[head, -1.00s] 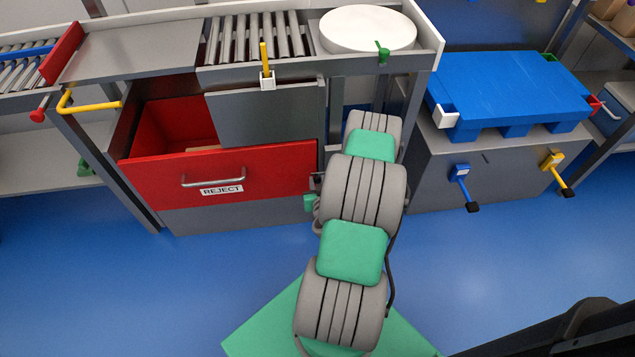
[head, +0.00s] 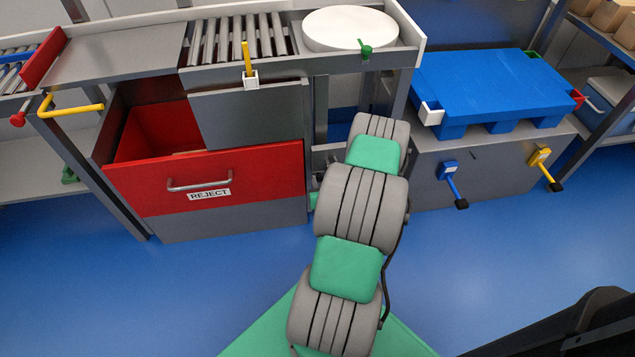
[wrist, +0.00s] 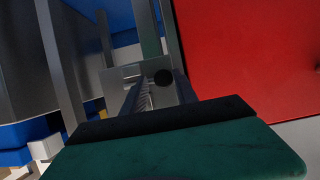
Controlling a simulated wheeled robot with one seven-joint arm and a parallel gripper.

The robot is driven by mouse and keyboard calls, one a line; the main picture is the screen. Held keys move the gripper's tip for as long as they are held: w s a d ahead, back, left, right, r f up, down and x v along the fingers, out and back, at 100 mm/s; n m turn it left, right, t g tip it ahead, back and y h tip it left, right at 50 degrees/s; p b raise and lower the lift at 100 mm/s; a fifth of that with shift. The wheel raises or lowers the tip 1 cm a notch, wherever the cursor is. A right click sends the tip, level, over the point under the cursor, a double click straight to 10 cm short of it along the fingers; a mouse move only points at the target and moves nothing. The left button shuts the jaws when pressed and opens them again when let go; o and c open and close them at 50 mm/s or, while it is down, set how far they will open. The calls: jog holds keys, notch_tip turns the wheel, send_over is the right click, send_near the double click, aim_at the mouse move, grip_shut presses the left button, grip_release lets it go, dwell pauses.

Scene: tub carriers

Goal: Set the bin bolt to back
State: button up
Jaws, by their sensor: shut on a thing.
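The bin is a red drawer (head: 250,172) with a silver handle and a REJECT label, standing pulled out under the conveyor. It also fills the right of the wrist view (wrist: 250,60). The bin bolt shows in the wrist view as a round black knob (wrist: 162,77) by a small grey plate, left of the red front. My gripper (wrist: 160,88) is shut on the bolt, with a finger on each side of the knob. In the head view my arm hides most of the gripper and the bolt, beside the bin's right edge. The bolt's exact setting cannot be told.
Right of my arm, a blue pallet (head: 490,85) lies on a grey cabinet with a blue lever (head: 452,180) and a yellow lever (head: 545,168). A yellow bar handle (head: 72,108) sticks out at the left. The blue floor in front is clear.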

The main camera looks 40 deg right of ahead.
jog(key=shift+o, duration=1.4)
jog(key=shift+s+d, duration=0.1)
jog(key=shift+d, duration=0.05)
jog(key=shift+o, duration=0.5)
jog(key=shift+a, duration=0.2)
jog(key=v, duration=0.7)
jog(key=shift+s+a, duration=0.2)
jog(key=shift+r, duration=0.1)
